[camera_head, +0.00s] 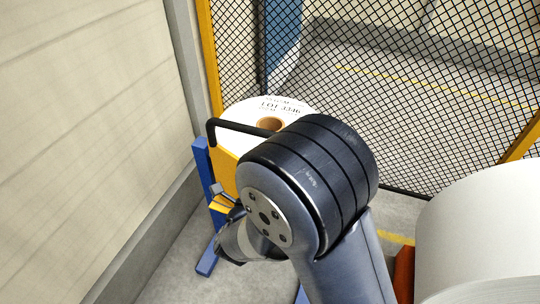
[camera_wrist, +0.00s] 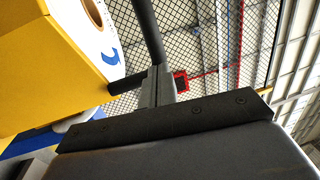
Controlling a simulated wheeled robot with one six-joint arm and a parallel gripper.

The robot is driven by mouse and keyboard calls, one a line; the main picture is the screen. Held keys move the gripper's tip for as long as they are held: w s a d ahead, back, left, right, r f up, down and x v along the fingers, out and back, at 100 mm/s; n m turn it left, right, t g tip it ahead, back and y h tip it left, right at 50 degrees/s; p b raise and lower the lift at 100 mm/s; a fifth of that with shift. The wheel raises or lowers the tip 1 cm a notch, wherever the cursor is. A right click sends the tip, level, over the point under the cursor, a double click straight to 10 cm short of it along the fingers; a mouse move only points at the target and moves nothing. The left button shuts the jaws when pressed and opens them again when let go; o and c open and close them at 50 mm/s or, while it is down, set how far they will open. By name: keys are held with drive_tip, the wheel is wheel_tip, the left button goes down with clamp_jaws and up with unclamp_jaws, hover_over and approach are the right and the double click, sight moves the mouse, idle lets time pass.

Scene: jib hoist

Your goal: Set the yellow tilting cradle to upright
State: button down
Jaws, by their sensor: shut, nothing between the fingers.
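The yellow cradle (camera_head: 224,168) stands beside the wall on a blue stand (camera_head: 203,160), partly hidden behind my arm. It holds a white roll (camera_head: 244,112) whose printed end face and brown core hole face up toward the head camera. A black bar handle (camera_head: 211,130) sticks out from the cradle. In the wrist view the yellow cradle (camera_wrist: 40,60) fills the left side, and the black handle (camera_wrist: 148,32) passes close to my fingers. My gripper (camera_wrist: 158,84) is shut and empty, by the handle; whether they touch I cannot tell. In the head view my gripper (camera_head: 220,192) shows beside the cradle.
A panelled wall (camera_head: 90,120) runs close on the left. A black mesh fence (camera_head: 420,90) with yellow posts stands behind the cradle. A large white roll (camera_head: 485,240) takes up the right foreground. Some bare floor (camera_head: 180,270) shows at the lower left.

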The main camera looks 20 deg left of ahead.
drive_tip(key=s+a+f, duration=0.1)
drive_tip(key=s+f, duration=0.1)
drive_tip(key=s, duration=0.8)
drive_tip(key=shift+f, duration=0.2)
